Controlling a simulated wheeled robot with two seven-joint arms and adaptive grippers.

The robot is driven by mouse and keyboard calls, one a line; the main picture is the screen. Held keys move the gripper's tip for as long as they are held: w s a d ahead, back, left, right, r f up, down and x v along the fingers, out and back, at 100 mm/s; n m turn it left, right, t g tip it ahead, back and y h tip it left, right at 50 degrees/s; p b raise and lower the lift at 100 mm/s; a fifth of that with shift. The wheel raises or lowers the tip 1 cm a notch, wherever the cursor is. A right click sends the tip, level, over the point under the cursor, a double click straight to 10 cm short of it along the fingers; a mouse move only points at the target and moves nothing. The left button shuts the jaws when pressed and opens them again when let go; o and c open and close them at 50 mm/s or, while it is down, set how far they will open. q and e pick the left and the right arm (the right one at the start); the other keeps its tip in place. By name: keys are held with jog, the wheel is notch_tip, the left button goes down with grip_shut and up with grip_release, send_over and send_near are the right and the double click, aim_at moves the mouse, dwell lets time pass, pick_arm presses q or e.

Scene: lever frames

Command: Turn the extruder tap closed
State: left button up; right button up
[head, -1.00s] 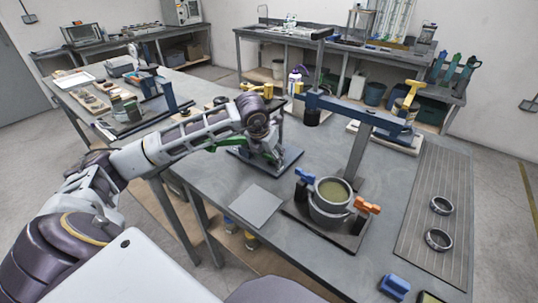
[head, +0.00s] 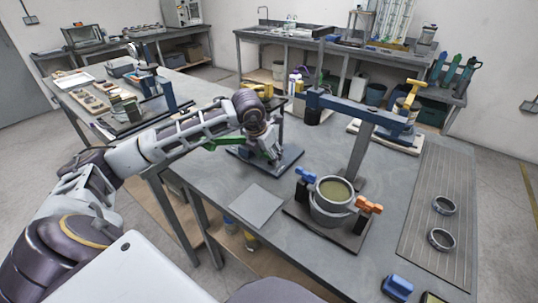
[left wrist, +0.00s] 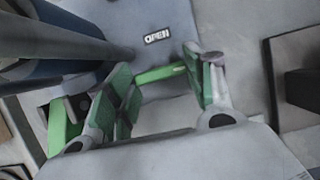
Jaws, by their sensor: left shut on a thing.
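A lever frame with a dark base plate (head: 286,166) stands on the near table. Its green tap handle (head: 222,142) sticks out to the left, partly behind my arm. My left gripper (head: 270,152) is down over this frame. In the left wrist view, a green bar (left wrist: 160,75) lies between the fingers of my left gripper (left wrist: 166,84), which are shut on it. A label reading OPEN (left wrist: 157,35) shows on a grey plate beyond the fingers. The exact contact is partly hidden by the fingers. My right gripper is not in view.
A grey post (left wrist: 60,45) stands close left of the fingers. A pot (head: 331,203) with orange and blue clamps sits to the right, below a blue beam (head: 345,106). A flat grey square (head: 255,205) lies in front. Two rings (head: 442,222) lie at far right.

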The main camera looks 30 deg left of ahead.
pick_arm(q)
jog(key=o, duration=1)
jog(key=shift+s+r, duration=0.15)
jog(key=shift+r, duration=0.45)
jog(key=v, duration=1)
jog(key=shift+s+r, duration=0.3)
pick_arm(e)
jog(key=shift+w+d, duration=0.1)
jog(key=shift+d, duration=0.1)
pick_arm(q)
notch_tip(320, 180, up, 21)
jog(key=p, duration=2.1)
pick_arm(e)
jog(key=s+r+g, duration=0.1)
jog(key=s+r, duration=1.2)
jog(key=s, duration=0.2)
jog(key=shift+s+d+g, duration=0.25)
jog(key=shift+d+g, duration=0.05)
pick_arm(q)
jog(key=shift+r, duration=0.2)
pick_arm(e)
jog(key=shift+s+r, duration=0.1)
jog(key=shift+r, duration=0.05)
pick_arm(q)
jog(key=shift+r+p, duration=0.3)
jog(key=shift+p, duration=0.2)
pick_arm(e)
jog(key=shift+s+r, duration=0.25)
